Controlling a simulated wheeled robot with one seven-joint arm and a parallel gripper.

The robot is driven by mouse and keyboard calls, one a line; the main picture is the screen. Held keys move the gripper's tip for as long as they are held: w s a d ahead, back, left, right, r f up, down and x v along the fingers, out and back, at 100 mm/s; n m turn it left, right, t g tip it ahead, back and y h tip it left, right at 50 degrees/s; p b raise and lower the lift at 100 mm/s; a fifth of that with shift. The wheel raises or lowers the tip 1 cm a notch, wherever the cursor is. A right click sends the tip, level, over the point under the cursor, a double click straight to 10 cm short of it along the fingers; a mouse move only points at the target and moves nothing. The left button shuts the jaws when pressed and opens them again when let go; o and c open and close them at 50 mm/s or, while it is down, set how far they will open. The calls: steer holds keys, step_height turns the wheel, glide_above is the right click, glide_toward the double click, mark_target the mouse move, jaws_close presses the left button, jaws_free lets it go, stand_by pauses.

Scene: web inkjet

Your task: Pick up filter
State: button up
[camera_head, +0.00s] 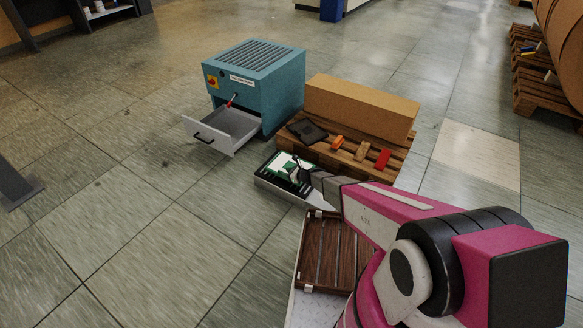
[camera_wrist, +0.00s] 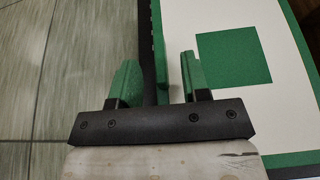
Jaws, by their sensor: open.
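A flat white panel with a green border and a green square, which I take to be the filter (camera_head: 283,165), lies in a shallow pale tray on the floor. It fills the right of the wrist view (camera_wrist: 285,40), seen from close up. My gripper (camera_head: 300,176) is at the tray, by the panel's right side in the head view. In the wrist view my gripper (camera_wrist: 160,75) is open, with green-padded fingers. A dark upright edge and a green strip show between the fingers; I cannot tell whether they touch. My gripper hides part of the panel and tray.
A blue cabinet (camera_head: 257,80) stands behind with its grey drawer (camera_head: 222,130) pulled out. A wooden pallet (camera_head: 345,158) carries a long cardboard box (camera_head: 360,105) and several small items. A brown slatted case (camera_head: 315,255) lies nearer me.

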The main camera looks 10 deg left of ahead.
steer(key=shift+a+f, duration=0.35)
steer(key=shift+a, duration=0.5)
jaws_close()
